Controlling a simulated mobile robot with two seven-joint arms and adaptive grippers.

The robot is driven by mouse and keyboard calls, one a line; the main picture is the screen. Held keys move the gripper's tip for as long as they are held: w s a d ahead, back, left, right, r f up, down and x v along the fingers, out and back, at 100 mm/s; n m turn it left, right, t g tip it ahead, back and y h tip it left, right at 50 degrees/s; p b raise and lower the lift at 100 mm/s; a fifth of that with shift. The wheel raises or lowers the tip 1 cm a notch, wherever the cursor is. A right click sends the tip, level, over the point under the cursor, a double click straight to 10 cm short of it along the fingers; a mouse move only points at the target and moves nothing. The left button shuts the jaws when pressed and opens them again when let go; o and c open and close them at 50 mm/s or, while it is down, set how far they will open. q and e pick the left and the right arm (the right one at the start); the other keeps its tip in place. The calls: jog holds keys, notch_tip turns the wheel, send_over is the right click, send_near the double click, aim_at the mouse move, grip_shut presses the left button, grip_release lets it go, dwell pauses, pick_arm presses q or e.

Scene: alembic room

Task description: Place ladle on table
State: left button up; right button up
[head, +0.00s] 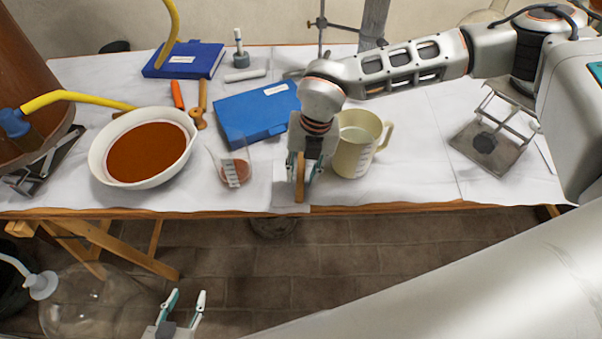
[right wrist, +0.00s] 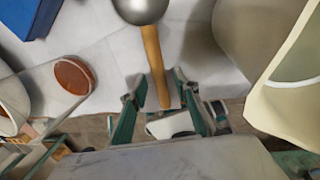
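The ladle has a wooden handle (head: 299,184) that shows below my right gripper (head: 302,172) at the table's front edge; its bowl is hidden in the head view. In the right wrist view the ladle's round metal bowl (right wrist: 141,8) is at the top, and its handle runs down between the fingers of my right gripper (right wrist: 160,92). Narrow gaps show on both sides of the handle, so the fingers look open around it. The white-covered table (head: 415,178) lies beneath. My left gripper (head: 183,303) is open and empty, low in front of the table.
A beaker (head: 233,168) stands left of my right gripper, and a cream jug (head: 355,150) stands close on the right. A white bowl of red-brown powder (head: 102,158), blue books (head: 255,112) and a metal stand (head: 490,145) are also on the table. The cloth between jug and stand is clear.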

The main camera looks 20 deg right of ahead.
pick_arm(q)
jog(key=shift+w+r, duration=0.1)
jog(key=shift+r, duration=0.25)
pick_arm(e)
notch_tip(320, 180, up, 7)
jog(key=d, duration=0.1)
pick_arm(q)
jog(key=shift+f, duration=0.15)
